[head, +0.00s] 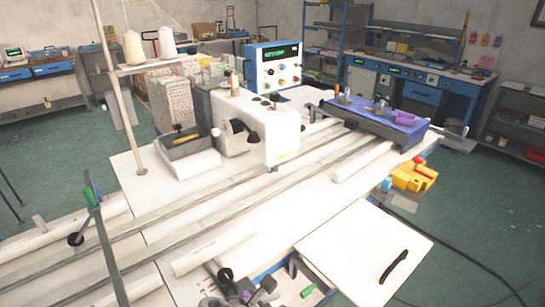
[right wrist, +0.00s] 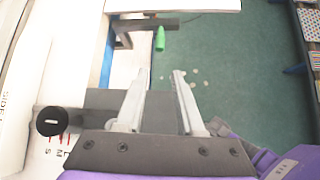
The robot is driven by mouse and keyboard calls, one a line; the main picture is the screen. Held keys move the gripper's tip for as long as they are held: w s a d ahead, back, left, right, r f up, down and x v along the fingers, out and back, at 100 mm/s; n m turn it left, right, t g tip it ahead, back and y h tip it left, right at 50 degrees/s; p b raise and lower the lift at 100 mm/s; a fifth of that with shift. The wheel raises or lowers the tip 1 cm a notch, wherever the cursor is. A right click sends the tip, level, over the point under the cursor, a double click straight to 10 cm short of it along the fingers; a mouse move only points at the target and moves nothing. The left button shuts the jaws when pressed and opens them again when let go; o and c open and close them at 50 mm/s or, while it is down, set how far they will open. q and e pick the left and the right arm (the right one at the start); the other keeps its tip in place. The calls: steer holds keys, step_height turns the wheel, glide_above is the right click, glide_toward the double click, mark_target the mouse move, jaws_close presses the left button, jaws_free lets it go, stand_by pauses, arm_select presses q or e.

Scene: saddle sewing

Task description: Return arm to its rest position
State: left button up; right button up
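My right gripper (right wrist: 161,75) shows in the right wrist view with its two pale fingers apart and nothing between them. Green floor and a dark grey surface show behind the fingers. The gripper is beside a white edge of the work table. My left gripper is not in view. The white sewing machine (head: 270,130) stands on the white work table (head: 130,215) in the head view, with no gripper at it.
A blue tray (head: 375,118) with small items sits at the table's right end. An open drawer (head: 280,272) with tools is at the front, by a white panel (head: 350,250) with a black handle. A green-tipped thing (right wrist: 160,38) hangs near the table edge.

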steer(key=s+d+m+y+p, duration=0.2)
steer(key=s+d+m, duration=0.3)
steer(key=d+m, duration=0.3)
steer(key=s+d+m+g+y+p, duration=0.1)
steer(key=s+d+m+y+p, duration=0.2)
steer(key=d+m, duration=0.5)
steer(key=s+m+y, duration=0.1)
steer(key=s+m, duration=0.1)
steer(key=m, duration=0.6)
steer(key=shift+f+m, duration=0.2)
steer(key=shift+m, duration=0.1)
